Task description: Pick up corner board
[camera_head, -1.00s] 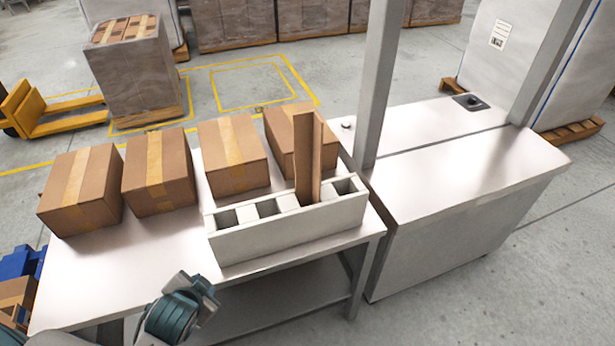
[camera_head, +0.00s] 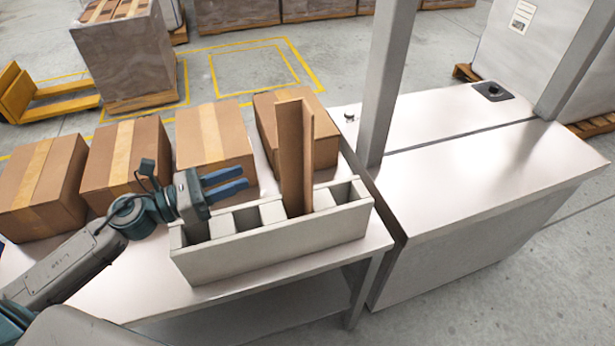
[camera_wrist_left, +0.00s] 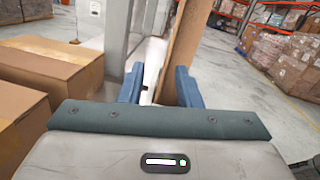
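The brown corner board (camera_head: 294,150) stands upright in a slot of the pale compartment rack (camera_head: 275,244) on the table. In the left wrist view the corner board (camera_wrist_left: 184,48) rises beyond the fingertips, towards the right finger. My left gripper (camera_head: 226,182) is to the left of the board, above the rack, with its blue fingers pointing at it. In the left wrist view the left gripper (camera_wrist_left: 160,85) is open, with a gap between its fingers and nothing clearly held. My right gripper is in neither view.
Several taped cardboard boxes (camera_head: 213,137) stand in a row behind the rack on the table. A grey post (camera_head: 386,85) rises right of the board. The metal counter (camera_head: 460,160) on the right is mostly bare.

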